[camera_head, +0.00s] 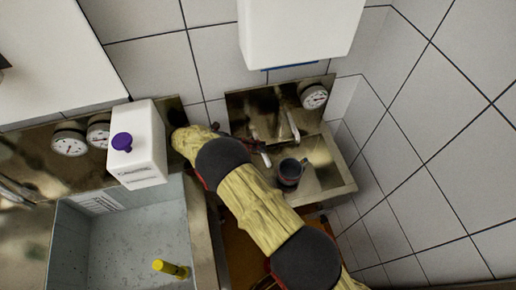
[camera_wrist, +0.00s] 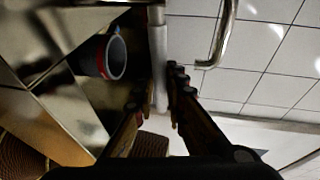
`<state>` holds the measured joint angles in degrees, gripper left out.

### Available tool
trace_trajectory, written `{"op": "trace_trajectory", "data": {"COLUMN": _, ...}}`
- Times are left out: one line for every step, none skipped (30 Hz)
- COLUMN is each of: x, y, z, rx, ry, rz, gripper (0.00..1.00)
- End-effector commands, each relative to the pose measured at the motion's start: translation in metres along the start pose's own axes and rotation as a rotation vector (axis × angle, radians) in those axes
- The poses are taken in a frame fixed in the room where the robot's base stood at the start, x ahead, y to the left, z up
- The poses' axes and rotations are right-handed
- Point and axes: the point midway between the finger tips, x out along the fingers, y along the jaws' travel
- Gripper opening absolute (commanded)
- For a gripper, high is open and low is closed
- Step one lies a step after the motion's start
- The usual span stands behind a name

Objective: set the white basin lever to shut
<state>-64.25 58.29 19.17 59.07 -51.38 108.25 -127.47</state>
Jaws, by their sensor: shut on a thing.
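In the wrist view the white basin lever (camera_wrist: 158,58) stands as a pale upright bar between the two fingers of my gripper (camera_wrist: 159,92). The fingers are shut on it near its lower end.
A dark cup (camera_head: 290,172) stands in the steel basin, close beside the gripper. A chrome spout (camera_wrist: 222,35) curves to the right of the lever. A white carton with a purple cap (camera_head: 137,155) and a large basin (camera_head: 120,240) with a yellow-handled tool (camera_head: 170,269) are left.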

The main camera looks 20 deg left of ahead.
Motion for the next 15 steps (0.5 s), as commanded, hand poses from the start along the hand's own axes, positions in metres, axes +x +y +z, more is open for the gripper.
{"op": "trace_trajectory", "data": {"x": 0.0009, "y": 0.0029, "z": -0.0006, "rx": -0.003, "ry": 0.0, "rz": 0.001, "gripper": 0.0}}
{"op": "trace_trajectory", "data": {"x": 0.0009, "y": 0.0029, "z": -0.0005, "rx": -0.003, "ry": 0.0, "rz": 0.001, "gripper": 0.0}}
{"op": "trace_trajectory", "data": {"x": 0.0009, "y": 0.0029, "z": -0.0005, "rx": -0.003, "ry": 0.0, "rz": 0.001, "gripper": 0.0}}
{"op": "trace_trajectory", "data": {"x": 0.001, "y": 0.0029, "z": -0.0005, "rx": -0.003, "ry": 0.0, "rz": 0.001, "gripper": 0.0}}
{"op": "trace_trajectory", "data": {"x": 0.001, "y": 0.0029, "z": -0.0005, "rx": -0.003, "ry": -0.001, "rz": 0.001, "gripper": 0.0}}
{"op": "trace_trajectory", "data": {"x": 0.001, "y": 0.0029, "z": -0.0005, "rx": -0.003, "ry": -0.001, "rz": 0.001, "gripper": 0.0}}
{"op": "trace_trajectory", "data": {"x": 0.001, "y": 0.0029, "z": -0.0004, "rx": -0.003, "ry": -0.001, "rz": 0.001, "gripper": 0.14}}
{"op": "trace_trajectory", "data": {"x": 0.001, "y": 0.0029, "z": -0.0004, "rx": -0.003, "ry": -0.001, "rz": 0.001, "gripper": 0.16}}
{"op": "trace_trajectory", "data": {"x": 0.001, "y": 0.0027, "z": -0.0004, "rx": -0.003, "ry": -0.001, "rz": 0.001, "gripper": 0.18}}
{"op": "trace_trajectory", "data": {"x": 0.001, "y": 0.0026, "z": -0.0003, "rx": -0.003, "ry": -0.001, "rz": 0.001, "gripper": 0.2}}
{"op": "trace_trajectory", "data": {"x": 0.001, "y": 0.0023, "z": -0.0003, "rx": -0.002, "ry": -0.001, "rz": 0.001, "gripper": 0.22}}
{"op": "trace_trajectory", "data": {"x": 0.0009, "y": 0.002, "z": -0.0002, "rx": -0.002, "ry": -0.001, "rz": 0.001, "gripper": 0.24}}
{"op": "trace_trajectory", "data": {"x": 0.0008, "y": 0.0018, "z": -0.0002, "rx": -0.002, "ry": -0.001, "rz": 0.0, "gripper": 0.26}}
{"op": "trace_trajectory", "data": {"x": 0.0008, "y": 0.0016, "z": -0.0001, "rx": -0.002, "ry": -0.001, "rz": 0.0, "gripper": 0.28}}
{"op": "trace_trajectory", "data": {"x": 0.0007, "y": 0.0014, "z": -0.0001, "rx": -0.001, "ry": -0.001, "rz": 0.0, "gripper": 0.3}}
